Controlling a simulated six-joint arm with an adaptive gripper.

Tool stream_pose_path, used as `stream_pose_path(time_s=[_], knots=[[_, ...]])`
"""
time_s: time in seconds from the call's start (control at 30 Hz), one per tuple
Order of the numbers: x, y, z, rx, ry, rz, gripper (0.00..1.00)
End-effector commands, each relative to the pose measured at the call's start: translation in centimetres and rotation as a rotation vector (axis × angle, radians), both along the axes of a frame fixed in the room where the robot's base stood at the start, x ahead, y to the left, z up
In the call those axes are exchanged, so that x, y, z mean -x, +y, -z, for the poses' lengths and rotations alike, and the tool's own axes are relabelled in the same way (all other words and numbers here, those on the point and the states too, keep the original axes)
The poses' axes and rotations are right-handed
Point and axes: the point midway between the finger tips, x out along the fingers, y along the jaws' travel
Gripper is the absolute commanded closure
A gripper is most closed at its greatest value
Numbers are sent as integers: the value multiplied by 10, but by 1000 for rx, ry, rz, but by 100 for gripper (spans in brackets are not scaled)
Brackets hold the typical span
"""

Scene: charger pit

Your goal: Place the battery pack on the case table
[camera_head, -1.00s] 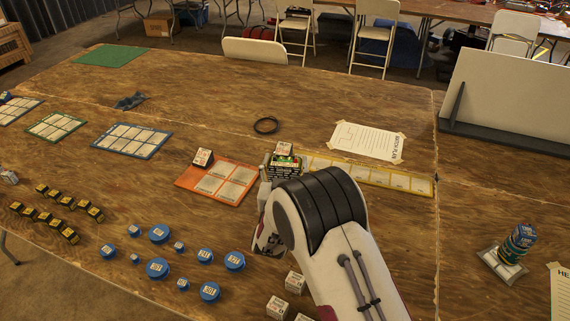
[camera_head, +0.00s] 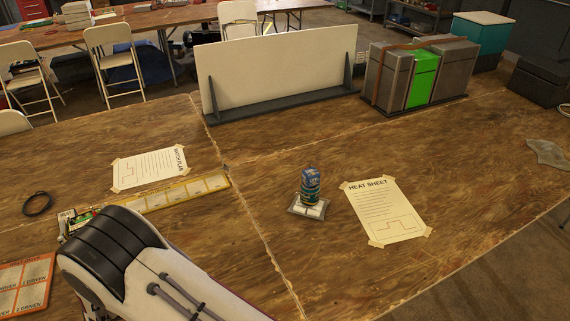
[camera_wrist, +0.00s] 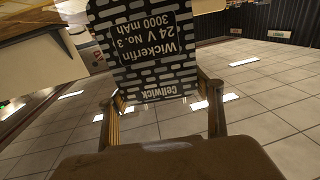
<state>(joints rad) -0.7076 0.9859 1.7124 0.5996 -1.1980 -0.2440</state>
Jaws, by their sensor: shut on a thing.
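The battery pack (camera_wrist: 150,50) is a black block with a white brick pattern and the printed words "Cellwick Wickerfin 24 V No.3 3000 mAh", upside down in the wrist view. My gripper (camera_wrist: 160,92) is shut on it, with a finger along each side. In the head view the pack (camera_head: 76,221) shows only in part past my arm, near the left end of the yellow strip; my fingers are hidden there. A wooden table section (camera_head: 350,145) to the right of a pale seam bears a grey and green case block (camera_head: 420,72). No label marks a case table.
A blue can-like stack (camera_head: 310,186) stands on a small pad beside the taped heat sheet (camera_head: 387,211). A white board (camera_head: 275,68) stands behind. A black ring (camera_head: 37,204) and yellow strip (camera_head: 187,191) lie left. Bare wood lies between sheet and cases.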

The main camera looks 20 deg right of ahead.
Motion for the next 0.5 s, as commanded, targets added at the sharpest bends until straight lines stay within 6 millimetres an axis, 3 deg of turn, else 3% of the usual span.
stream_pose_path(time_s=[0.2, 0.5], knots=[[-24, -52, -6, -3, -9, 80, 91], [-41, -135, -1, -2, -9, 225, 91]])
